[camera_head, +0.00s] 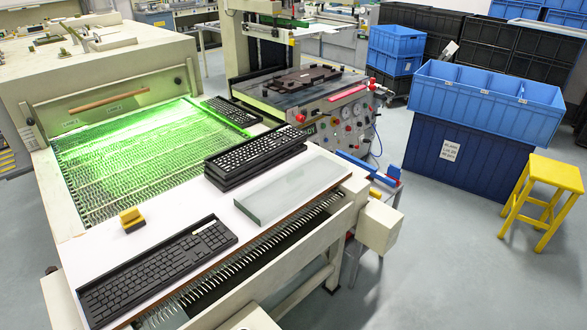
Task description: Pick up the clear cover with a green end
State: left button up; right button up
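A clear, pale green-grey flat cover (292,188) lies on the white work surface, near its front right edge. Its near edge looks greenish. It lies just right of a stack of black keyboards (254,160) and appears flat. Neither of my grippers shows in the head view.
A black keyboard (158,272) lies at the front left of the white surface (165,228), with a small yellow-and-black block (131,218) behind it. Blue crates (484,108) and a yellow stool (543,200) stand at right.

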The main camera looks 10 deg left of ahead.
aim_at(265, 201)
jog(key=i+l+u, duration=0.15)
jog(key=i+l, duration=0.15)
jog(key=i+l+u, duration=0.1)
jog(key=i+l, duration=0.15)
jog(key=i+l+u, duration=0.15)
jog(key=l, duration=0.3)
jog(key=i+l+u, duration=0.1)
jog(key=i+l, duration=0.55)
jog(key=l, duration=0.2)
jog(key=u, duration=0.05)
